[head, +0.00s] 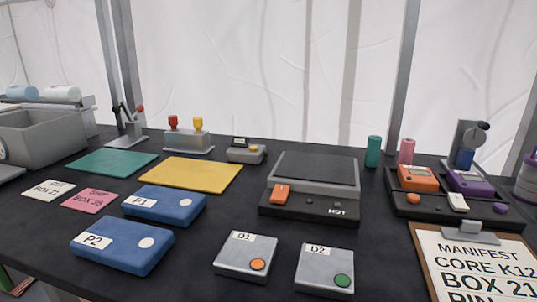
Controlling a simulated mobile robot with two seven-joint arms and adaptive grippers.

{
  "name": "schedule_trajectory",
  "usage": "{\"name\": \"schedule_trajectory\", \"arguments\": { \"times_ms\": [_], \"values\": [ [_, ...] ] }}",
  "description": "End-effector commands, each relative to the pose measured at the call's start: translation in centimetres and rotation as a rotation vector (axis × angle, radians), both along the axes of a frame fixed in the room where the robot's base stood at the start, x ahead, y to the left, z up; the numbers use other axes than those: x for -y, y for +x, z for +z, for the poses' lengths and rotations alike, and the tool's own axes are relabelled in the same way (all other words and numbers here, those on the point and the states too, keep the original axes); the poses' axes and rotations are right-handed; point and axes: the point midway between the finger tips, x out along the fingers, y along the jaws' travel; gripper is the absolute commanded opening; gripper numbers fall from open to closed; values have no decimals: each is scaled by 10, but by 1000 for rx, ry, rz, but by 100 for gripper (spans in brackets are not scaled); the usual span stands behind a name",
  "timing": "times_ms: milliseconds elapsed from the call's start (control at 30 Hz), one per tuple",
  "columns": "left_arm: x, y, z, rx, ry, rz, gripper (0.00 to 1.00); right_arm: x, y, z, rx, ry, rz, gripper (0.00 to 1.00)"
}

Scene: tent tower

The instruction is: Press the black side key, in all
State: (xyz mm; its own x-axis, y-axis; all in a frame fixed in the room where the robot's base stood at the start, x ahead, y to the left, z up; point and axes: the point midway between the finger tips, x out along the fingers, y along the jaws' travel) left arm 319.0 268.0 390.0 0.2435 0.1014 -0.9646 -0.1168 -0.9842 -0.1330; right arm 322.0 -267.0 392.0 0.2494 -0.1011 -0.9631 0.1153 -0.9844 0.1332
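I cannot clearly pick out a black side key. A black flat device with a raised dark plate (316,172) stands mid-table, with an orange switch (281,193), small dark knobs and a white marking on its front. To the right, an orange handset-like unit (418,178) and a purple one (470,183) sit in a black tray (415,209); any key on their sides is too small to tell. Neither of my grippers is in view.
Blue boxes P1 (175,209) and P2 (115,249), and grey boxes D1 (238,270) and D2 (322,277) occupy the front. A manifest clipboard (425,262) lies at right. Green (110,162) and yellow (190,173) mats lie behind. A grey bin (40,139) stands left.

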Motion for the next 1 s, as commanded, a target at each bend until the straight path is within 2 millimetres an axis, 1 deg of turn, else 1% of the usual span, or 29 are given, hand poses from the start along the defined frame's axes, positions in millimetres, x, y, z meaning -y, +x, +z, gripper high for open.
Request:
{"name": "schedule_trajectory", "arguments": {
  "times_ms": [33,200,233,567,767,1000],
  "values": [
    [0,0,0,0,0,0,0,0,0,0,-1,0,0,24],
    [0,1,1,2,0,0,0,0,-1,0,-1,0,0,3],
    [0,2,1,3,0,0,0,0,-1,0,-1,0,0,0],
    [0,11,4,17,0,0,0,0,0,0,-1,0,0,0],
    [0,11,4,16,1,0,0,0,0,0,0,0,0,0],
    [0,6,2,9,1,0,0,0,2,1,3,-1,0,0]
  ]
}}
